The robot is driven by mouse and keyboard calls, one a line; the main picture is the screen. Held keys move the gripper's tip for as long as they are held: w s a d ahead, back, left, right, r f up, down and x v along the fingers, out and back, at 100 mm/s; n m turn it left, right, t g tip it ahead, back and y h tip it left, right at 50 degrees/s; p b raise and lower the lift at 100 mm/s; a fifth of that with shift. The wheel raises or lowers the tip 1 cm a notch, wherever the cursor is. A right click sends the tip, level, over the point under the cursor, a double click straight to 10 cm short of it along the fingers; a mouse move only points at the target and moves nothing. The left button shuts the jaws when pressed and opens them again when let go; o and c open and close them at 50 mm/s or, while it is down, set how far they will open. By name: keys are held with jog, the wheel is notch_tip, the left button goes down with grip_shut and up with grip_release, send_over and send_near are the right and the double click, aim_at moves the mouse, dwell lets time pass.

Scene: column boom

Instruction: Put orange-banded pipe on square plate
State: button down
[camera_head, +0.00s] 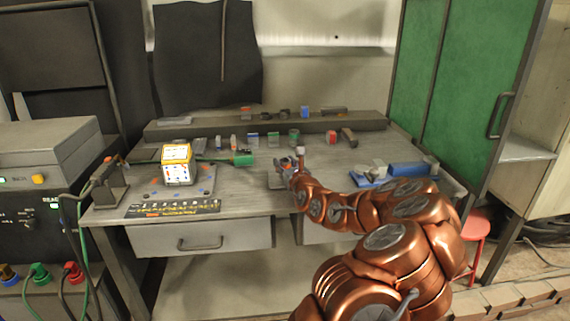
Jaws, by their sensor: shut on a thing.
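My gripper (286,166) is at the end of my copper-coloured arm, low over the middle of the workbench. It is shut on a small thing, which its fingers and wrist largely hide. A bit of orange-red shows at the fingers, which fits the orange-banded pipe, but its band and tilt cannot be made out. A pale flat plate (275,181) shows just below and left of the gripper, partly covered by it. I cannot tell whether the held thing touches this plate.
A yellow-framed white box (177,166) and a green-handled tool (242,159) are to the left. Several small blocks and a hammer (349,137) line the back. A blue tray (408,170) lies right, behind my arm.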

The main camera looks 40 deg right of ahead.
jog(key=shift+f, duration=0.1)
jog(key=c, duration=0.7)
grip_release()
jog(key=shift+o, duration=0.2)
jog(key=shift+s+a, duration=0.1)
jog(key=shift+s, duration=0.55)
jog(key=b+v, duration=0.1)
jog(key=v, duration=0.6)
jog(key=shift+s+a, duration=0.2)
jog(key=shift+s+a+f+b, duration=0.15)
jog(key=shift+s+b, duration=0.3)
jog(key=shift+b, duration=0.5)
jog(key=b, duration=0.1)
jog(key=s+b, duration=0.1)
jog(key=shift+a+b, duration=0.25)
jog(key=shift+b, duration=0.05)
jog(key=shift+s+a+r+b, duration=0.25)
jog(key=shift+s+b, duration=0.25)
jog(key=shift+b, duration=0.35)
